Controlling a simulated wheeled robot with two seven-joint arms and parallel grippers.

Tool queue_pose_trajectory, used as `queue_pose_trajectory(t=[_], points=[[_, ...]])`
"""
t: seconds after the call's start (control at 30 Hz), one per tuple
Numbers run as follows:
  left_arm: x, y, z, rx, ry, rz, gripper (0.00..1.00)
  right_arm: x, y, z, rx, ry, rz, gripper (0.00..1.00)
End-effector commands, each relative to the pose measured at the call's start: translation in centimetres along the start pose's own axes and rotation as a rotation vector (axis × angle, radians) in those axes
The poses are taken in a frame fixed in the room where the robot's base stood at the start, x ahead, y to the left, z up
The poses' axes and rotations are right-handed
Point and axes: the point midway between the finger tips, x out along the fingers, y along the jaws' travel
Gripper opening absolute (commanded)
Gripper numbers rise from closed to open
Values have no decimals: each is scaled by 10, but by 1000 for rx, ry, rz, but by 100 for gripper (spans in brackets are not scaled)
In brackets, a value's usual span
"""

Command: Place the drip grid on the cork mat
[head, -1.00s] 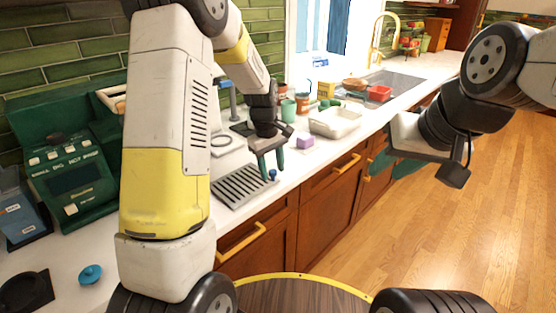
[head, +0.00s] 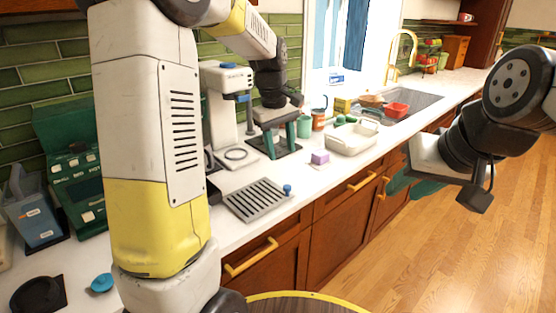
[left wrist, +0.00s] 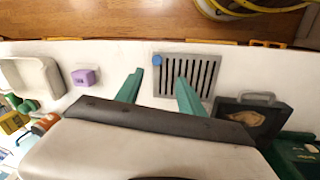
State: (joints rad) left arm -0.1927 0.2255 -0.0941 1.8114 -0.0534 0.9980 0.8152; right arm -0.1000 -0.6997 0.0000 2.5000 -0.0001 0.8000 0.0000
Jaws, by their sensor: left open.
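The drip grid (head: 257,200) is a grey slotted plate with a blue knob at one corner, lying flat near the counter's front edge. It also shows in the left wrist view (left wrist: 184,75). My left gripper (head: 281,150) is open and empty, fingers down, behind the grid and apart from it. A dark square pad (head: 267,147) lies partly hidden behind its fingers; I cannot tell whether this is the cork mat. My right gripper (head: 415,183) hangs in front of the cabinets, far right of the grid; its finger gap is unclear.
A white coffee machine (head: 222,105) stands behind the grid. A purple block (head: 320,157) and a cream tray (head: 351,140) stand to its right. A black handled box with a brown patch (left wrist: 248,118) sits beside the grid. Bare counter surrounds the grid's right side.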

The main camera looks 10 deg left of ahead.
Motion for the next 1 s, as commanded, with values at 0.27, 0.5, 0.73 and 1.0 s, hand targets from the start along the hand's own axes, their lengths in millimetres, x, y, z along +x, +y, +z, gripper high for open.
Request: queue_pose_trajectory(t=[0.27,0.5,0.73,1.0], points=[[-74,-68,66,316,126,152,46,0,0,0,0,0,0,32],[-94,-126,129,599,286,222,46,0,0,0,0,0,0,32],[-90,-151,158,742,376,231,46,0,0,0,0,0,0,32],[-89,-153,160,759,386,230,46,0,0,0,0,0,0,32]])
